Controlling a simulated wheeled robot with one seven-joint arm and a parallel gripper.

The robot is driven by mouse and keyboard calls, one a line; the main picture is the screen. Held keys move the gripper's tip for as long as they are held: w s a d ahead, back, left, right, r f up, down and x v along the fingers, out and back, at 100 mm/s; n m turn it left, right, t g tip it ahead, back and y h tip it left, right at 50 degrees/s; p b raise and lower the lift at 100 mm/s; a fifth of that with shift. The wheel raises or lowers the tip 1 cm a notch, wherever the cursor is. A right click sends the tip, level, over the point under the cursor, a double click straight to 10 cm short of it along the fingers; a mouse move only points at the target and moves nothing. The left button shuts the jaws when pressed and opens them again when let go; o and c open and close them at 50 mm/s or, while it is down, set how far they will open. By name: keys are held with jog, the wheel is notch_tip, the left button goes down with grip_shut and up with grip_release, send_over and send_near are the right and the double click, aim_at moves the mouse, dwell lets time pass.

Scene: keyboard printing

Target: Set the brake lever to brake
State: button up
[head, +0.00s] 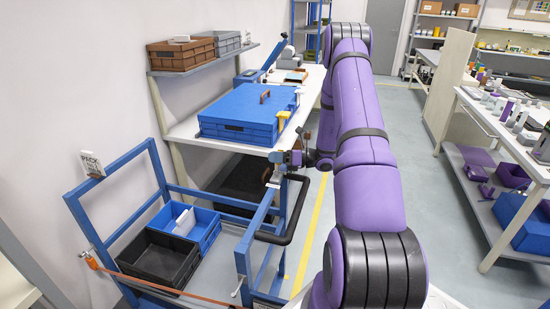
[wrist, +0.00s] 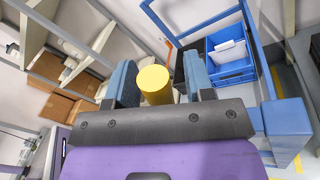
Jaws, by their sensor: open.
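A yellow round-ended knob (wrist: 154,84) shows between the two blue-grey fingers of my gripper (wrist: 160,82) in the wrist view. It looks like the handle of the brake lever. A gap shows on its right, and I cannot tell whether either finger touches it. In the head view a yellow handle (head: 283,116) stands upright in front of the blue box, just above my gripper (head: 276,158); I cannot tell whether it is the same part. My gripper is open beside the top of the blue cart (head: 254,222). The lever's base and any brake marking are hidden.
The cart holds a blue bin (head: 206,231) and a black bin (head: 150,262). An orange strap (head: 165,288) crosses its front, and a black handle (head: 297,212) juts out on the right. A blue lidded box (head: 240,117) sits on the bench behind. The aisle floor is clear.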

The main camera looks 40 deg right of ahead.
jog(key=shift+w+a, duration=0.1)
grip_shut()
dwell(0.3)
jog(key=a+n, duration=0.1)
jog(key=s+n, duration=0.1)
jog(key=n, duration=0.1)
jog(key=shift+a+r+g, duration=0.3)
jog(key=shift+a+r, duration=0.05)
jog(key=n, duration=0.1)
jog(key=s+a+n+h, duration=0.1)
jog(key=shift+a+n, duration=0.25)
jog(key=shift+n, duration=0.05)
jog(key=a+n, duration=0.1)
jog(key=s+n+h, duration=0.1)
jog(key=shift+a+f+n, duration=0.2)
jog(key=shift+a+n, duration=0.15)
jog(key=shift+n, duration=0.05)
jog(key=shift+s+a+f+n+h, duration=0.2)
jog(key=shift+a+n, duration=0.15)
jog(key=shift+n, duration=0.2)
jog(key=shift+s+a+f+n+h, duration=0.1)
jog(key=shift+s+a+f+n, duration=0.15)
jog(key=shift+n, duration=0.3)
